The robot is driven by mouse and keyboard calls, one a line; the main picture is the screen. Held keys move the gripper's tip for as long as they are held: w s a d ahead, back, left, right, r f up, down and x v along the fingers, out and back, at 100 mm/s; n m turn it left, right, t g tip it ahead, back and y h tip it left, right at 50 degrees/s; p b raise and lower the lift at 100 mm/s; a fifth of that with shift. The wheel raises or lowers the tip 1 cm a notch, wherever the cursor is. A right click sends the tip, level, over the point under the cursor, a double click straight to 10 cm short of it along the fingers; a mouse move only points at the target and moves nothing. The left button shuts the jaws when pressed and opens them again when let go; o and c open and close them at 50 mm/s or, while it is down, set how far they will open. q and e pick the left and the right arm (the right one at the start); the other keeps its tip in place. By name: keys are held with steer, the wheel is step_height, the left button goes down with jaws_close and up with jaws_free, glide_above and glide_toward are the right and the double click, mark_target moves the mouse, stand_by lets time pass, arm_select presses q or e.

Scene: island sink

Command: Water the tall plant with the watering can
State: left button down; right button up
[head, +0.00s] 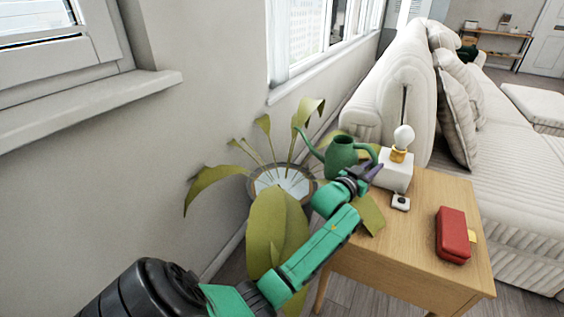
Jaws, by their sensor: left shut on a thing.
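The green watering can (341,155) is near the back left of the wooden side table, with its long spout pointing left toward the plant. My left gripper (368,173) is shut on the can at its right side, by the handle; the fingers are partly hidden. The can looks roughly upright. The tall plant (277,230) has long yellow-green leaves and stands in a round pot (262,184) left of the table, by the wall. Its pot rim lies below and left of the can's spout. My left arm covers part of the leaves. My right gripper is not in view.
The wooden side table (400,262) holds a white lamp with a bulb (397,168) close right of the can, a small white box (401,202) and a red case (453,236). A cream sofa (505,180) stands behind. The wall and window sill (90,108) bound the left.

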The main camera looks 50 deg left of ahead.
arm_select(q)
steer(key=n, duration=0.1)
steer(key=a+n+b, duration=0.1)
steer(key=a+b, duration=0.1)
steer(key=shift+s+a+r+n+t, duration=0.15)
steer(key=shift+s+r+n+t, duration=0.15)
steer(key=shift+n, duration=0.1)
steer(key=shift+a+n, duration=0.3)
steer(key=shift+a+r+y+b, duration=0.2)
steer(key=shift+a+y+b, duration=0.1)
steer(key=shift+b, duration=0.1)
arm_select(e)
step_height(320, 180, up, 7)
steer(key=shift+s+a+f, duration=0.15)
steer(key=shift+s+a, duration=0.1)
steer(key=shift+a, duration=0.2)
arm_select(q)
steer(key=shift+a+n, duration=0.15)
steer(key=shift+n, duration=0.25)
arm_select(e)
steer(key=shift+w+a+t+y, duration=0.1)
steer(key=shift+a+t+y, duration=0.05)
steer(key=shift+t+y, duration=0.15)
